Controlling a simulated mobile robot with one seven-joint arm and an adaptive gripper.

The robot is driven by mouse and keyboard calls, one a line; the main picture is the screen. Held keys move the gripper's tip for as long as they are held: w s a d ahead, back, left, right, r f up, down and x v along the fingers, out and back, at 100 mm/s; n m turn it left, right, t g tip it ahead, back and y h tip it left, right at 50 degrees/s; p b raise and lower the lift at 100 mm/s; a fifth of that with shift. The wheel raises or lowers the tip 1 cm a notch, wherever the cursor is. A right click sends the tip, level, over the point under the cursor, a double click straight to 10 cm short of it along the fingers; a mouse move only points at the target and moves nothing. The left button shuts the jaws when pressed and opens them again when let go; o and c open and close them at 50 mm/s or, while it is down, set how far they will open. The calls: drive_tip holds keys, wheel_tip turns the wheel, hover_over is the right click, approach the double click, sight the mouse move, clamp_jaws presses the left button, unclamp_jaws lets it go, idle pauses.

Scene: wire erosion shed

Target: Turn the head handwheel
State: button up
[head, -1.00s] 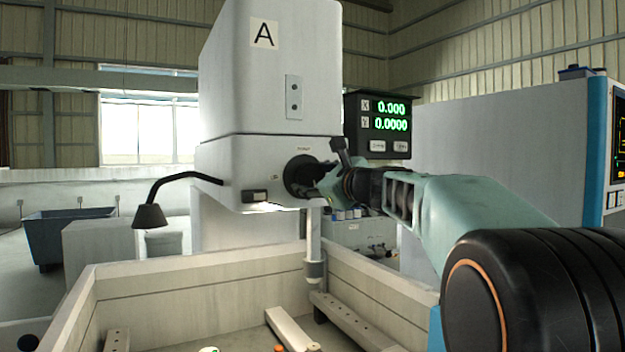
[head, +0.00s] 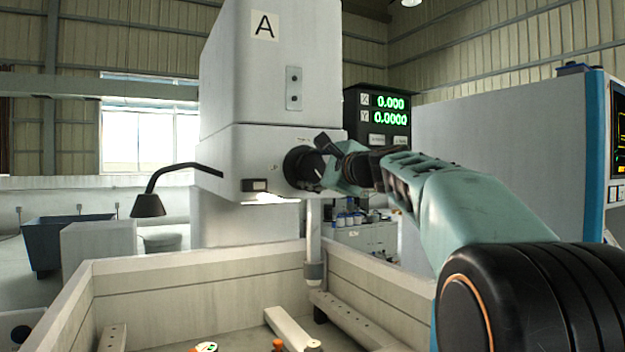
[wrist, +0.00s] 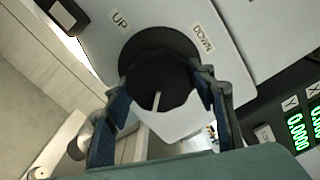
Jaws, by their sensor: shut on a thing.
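The black round handwheel (head: 303,167) is on the front of the light grey machine head marked A (head: 285,80). In the wrist view the handwheel (wrist: 158,62) has a pale line on its lower part, between labels UP (wrist: 120,20) and DOWN (wrist: 202,38). My gripper (head: 325,170) reaches it from the right. In the wrist view my gripper (wrist: 165,88) has one finger on each side of the wheel, shut on its rim. In the head view my gripper hides the wheel's right part.
A black readout (head: 378,122) showing X 0.000 and Y 0.0000 is behind my wrist. A lamp on a bent neck (head: 149,205) hangs at the left. Below is an open-topped tank (head: 200,270) with rails and small parts inside. A large grey cabinet (head: 500,140) stands at the right.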

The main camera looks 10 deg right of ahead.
drive_tip(key=n+b, duration=0.1)
drive_tip(key=n, duration=0.1)
drive_tip(key=n+b, duration=0.1)
drive_tip(key=shift+f+n, duration=0.2)
drive_tip(key=shift+n, duration=0.2)
drive_tip(key=n+b, duration=0.2)
drive_tip(key=n, duration=0.1)
drive_tip(key=shift+n+b, duration=0.3)
drive_tip(key=n+b, duration=0.2)
drive_tip(key=n, duration=0.4)
drive_tip(key=shift+r+b, duration=0.2)
drive_tip(key=shift+b, duration=0.15)
drive_tip(key=shift+n, duration=0.3)
drive_tip(key=o, duration=1.2)
drive_tip(key=shift+r, duration=0.1)
drive_tip(key=shift+s, duration=0.15)
drive_tip(key=v, duration=1.1)
drive_tip(key=shift+s+d, duration=0.15)
drive_tip(key=shift+s, duration=0.2)
